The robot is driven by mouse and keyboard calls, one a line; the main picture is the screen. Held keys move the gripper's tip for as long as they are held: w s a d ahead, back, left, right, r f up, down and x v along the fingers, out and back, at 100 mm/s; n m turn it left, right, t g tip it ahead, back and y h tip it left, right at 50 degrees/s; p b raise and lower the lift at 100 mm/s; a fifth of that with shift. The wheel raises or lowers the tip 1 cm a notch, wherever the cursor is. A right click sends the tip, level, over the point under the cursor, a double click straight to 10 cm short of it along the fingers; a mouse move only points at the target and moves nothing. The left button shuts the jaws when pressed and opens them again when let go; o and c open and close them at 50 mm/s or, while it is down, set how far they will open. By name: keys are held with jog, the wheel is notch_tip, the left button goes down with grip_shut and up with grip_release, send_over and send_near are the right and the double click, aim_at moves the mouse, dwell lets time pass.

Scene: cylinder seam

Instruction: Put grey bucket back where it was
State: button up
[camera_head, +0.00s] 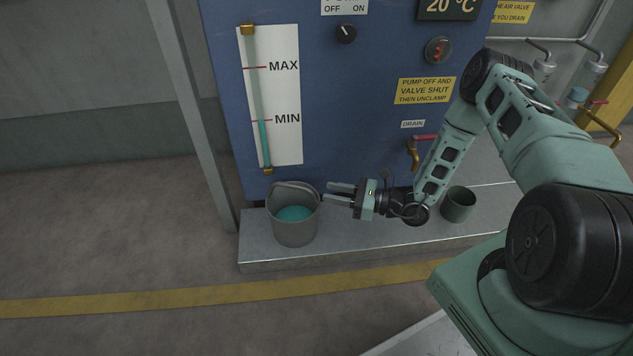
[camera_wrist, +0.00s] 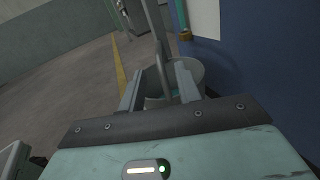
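The grey bucket (camera_head: 294,232) stands upright at the left end of the metal ledge, with teal liquid inside. Its handle (camera_head: 292,186) leans up over the far side of the rim. My gripper (camera_head: 327,192) is just right of the bucket, level with its rim, fingers pointing left at it. The fingers are apart with a clear gap. In the wrist view the gripper (camera_wrist: 160,68) is open and the bucket (camera_wrist: 203,72) shows beyond and between the fingers. A grey bar crosses between them; I cannot tell whether it is the handle. I cannot tell whether the fingertips touch the bucket.
A smaller dark green-grey container (camera_head: 458,206) stands on the ledge (camera_head: 350,244) to the right, near the drain tap (camera_head: 414,155). The blue cabinet (camera_head: 350,100) with its sight gauge rises behind. A grey post (camera_head: 195,120) stands left of the bucket. The floor in front is clear.

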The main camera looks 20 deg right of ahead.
jog(key=s+a+r+n+g, duration=0.6)
jog(key=a+r+n+g, duration=0.1)
jog(key=r+n+g, duration=0.15)
jog(key=s+a+r+n+g, duration=0.6)
jog(key=a+r+n+g, duration=0.2)
jog(key=r+n, duration=0.1)
jog(key=s+r+n+t+h, duration=0.5)
jog(key=s+r+n+h, duration=0.6)
jog(key=s+n+h, duration=0.2)
jog(key=s+n, duration=0.2)
jog(key=n, duration=0.2)
jog(key=shift+a+r, duration=0.2)
jog(key=shift+a, duration=0.15)
jog(key=shift+s, duration=0.1)
notch_tip(320, 180, up, 46)
jog(key=p, duration=4.6)
